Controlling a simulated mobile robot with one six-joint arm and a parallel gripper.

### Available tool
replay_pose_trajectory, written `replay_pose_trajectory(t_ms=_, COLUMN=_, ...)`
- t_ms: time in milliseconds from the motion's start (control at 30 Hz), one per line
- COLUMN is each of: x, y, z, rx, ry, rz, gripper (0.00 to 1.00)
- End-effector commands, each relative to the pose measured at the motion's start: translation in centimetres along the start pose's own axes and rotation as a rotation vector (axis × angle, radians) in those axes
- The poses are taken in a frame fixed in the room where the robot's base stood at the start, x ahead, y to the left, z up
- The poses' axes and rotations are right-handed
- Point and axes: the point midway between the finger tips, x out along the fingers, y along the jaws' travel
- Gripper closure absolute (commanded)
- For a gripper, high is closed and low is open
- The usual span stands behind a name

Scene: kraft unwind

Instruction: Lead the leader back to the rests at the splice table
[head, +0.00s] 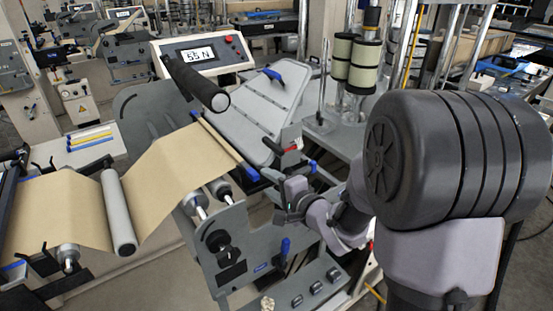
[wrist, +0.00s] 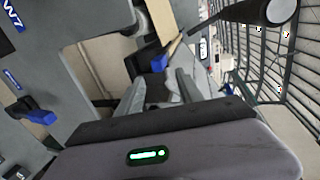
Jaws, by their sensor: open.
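The brown kraft web (head: 175,160) rises from a low roller to the splice table (head: 262,110), a tilted grey plate. A thin tan bar, seemingly the leader (head: 228,148), lies along the web's upper edge at the table's lower left side. A blue piece (head: 252,173) is at its near end; a blue piece on a tan strip also shows in the wrist view (wrist: 159,62). My gripper (head: 284,188) is right of that end, apart from it. In the wrist view my gripper (wrist: 160,88) has its fingers spread with nothing held. I cannot make out the rests clearly.
A dark roller (head: 197,82) overhangs the web. A grey roller (head: 118,212) lies in the web's dip. A display reading 55 N (head: 203,54) stands behind. A blue lever (head: 285,247) is below my gripper.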

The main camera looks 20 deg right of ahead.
Motion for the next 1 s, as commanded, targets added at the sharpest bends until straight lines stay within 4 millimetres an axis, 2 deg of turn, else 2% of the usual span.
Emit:
replay_pose_trajectory(t_ms=500, x=7.0, y=0.1, z=0.2, rx=0.002, ry=-0.004, rz=-0.003, gripper=0.56)
replay_pose_trajectory(t_ms=700, x=8.0, y=0.0, z=0.1, rx=0.003, ry=-0.003, rz=-0.002, gripper=0.56)
replay_pose_trajectory(t_ms=933, x=8.0, y=-0.1, z=0.1, rx=0.003, ry=-0.002, rz=-0.002, gripper=0.56)
replay_pose_trajectory(t_ms=1000, x=8.0, y=-0.1, z=0.1, rx=0.003, ry=-0.002, rz=-0.002, gripper=0.7)
